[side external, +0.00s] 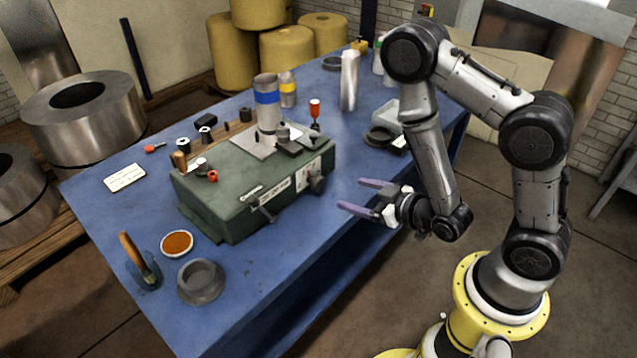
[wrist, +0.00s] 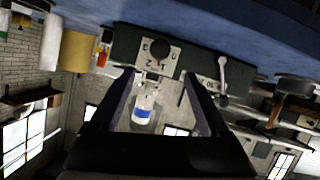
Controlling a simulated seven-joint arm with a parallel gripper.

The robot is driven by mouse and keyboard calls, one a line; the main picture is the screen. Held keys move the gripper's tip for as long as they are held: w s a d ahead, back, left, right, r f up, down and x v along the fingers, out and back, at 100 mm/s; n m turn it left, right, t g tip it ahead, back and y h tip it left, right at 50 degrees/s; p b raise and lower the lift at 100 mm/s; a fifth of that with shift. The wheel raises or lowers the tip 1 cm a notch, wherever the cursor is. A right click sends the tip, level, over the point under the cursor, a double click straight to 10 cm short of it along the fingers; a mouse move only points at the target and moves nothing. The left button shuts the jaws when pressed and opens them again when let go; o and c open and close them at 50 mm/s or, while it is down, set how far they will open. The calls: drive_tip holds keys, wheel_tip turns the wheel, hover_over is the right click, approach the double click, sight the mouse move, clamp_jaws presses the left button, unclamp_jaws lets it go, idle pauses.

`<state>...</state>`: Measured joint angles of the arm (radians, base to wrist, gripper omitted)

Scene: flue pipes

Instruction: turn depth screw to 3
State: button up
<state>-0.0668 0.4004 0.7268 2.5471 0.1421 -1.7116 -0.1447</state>
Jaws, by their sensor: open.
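A green machine (side external: 235,205) stands on the blue table. On its front, at the right end, a dark round knob (side external: 317,183), apparently the depth screw, sits at a pale scale plate (side external: 305,172). In the wrist view the same knob (wrist: 161,53) sits on a white plate (wrist: 163,69) with large marks, seen turned over; its exact setting is unclear. My gripper (side external: 352,195) is open and empty, to the right of the knob and apart from it, fingers pointing toward the machine. In the wrist view the knob lies beyond the gap between my fingertips (wrist: 158,77).
A crank lever (side external: 264,208) projects from the machine's front, left of the knob; it also shows in the wrist view (wrist: 222,82). A banded metal cylinder (side external: 267,105) stands on top. A grey ring (side external: 200,282) lies at the table's near end. Space before the knob is clear.

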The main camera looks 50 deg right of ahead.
sight(321, 184)
drive_tip(key=x, duration=1.3)
drive_tip(key=shift+w+f, duration=0.1)
drive_tip(key=shift+w, duration=0.15)
clamp_jaws()
